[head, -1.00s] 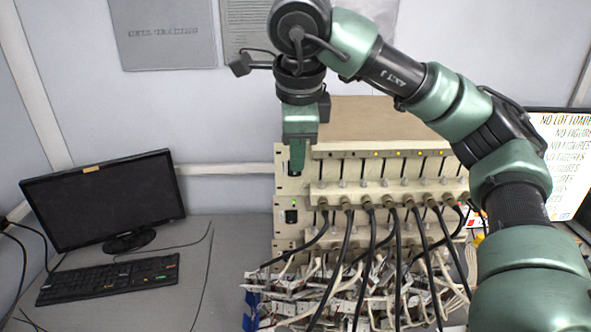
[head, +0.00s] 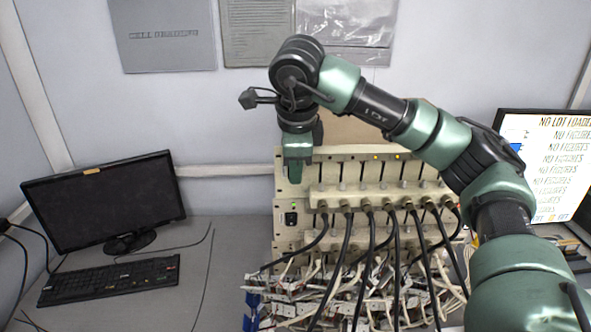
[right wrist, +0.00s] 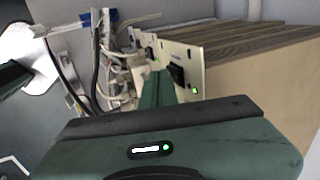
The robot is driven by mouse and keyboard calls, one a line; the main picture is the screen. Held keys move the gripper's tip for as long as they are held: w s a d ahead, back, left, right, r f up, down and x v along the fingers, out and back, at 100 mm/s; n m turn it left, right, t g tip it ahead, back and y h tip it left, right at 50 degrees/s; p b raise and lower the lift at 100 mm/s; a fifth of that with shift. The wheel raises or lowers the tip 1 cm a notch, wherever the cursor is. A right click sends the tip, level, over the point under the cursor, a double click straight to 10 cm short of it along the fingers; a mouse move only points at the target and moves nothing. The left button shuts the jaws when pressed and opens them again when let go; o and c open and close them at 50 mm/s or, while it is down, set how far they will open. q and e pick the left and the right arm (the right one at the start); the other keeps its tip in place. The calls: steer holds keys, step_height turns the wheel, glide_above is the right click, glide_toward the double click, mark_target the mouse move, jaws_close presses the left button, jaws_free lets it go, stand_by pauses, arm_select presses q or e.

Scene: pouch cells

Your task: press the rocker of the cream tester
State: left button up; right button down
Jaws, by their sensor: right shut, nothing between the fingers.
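The cream tester (head: 328,172) is a stack of cream units with thick black cables along its front. A black rocker (head: 291,218) shows at the left of a lower unit. In the right wrist view a black rocker (right wrist: 177,75) sits on the nearest cream panel, beside a lit green lamp (right wrist: 195,91). My right gripper (head: 295,181) points down at the upper left of the tester front and hides part of the top unit. In the right wrist view its closed fingers (right wrist: 158,80) are beside the rocker; I cannot tell whether they touch. My left gripper is out of view.
Tangled cables and clips (head: 340,295) fill the bench before the tester. A lit screen (head: 550,165) reading "NO LOT LOADED" stands at right.

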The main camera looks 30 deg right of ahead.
steer(key=shift+r+p, duration=0.55)
steer(key=shift+r, duration=0.3)
steer(key=shift+f, duration=0.15)
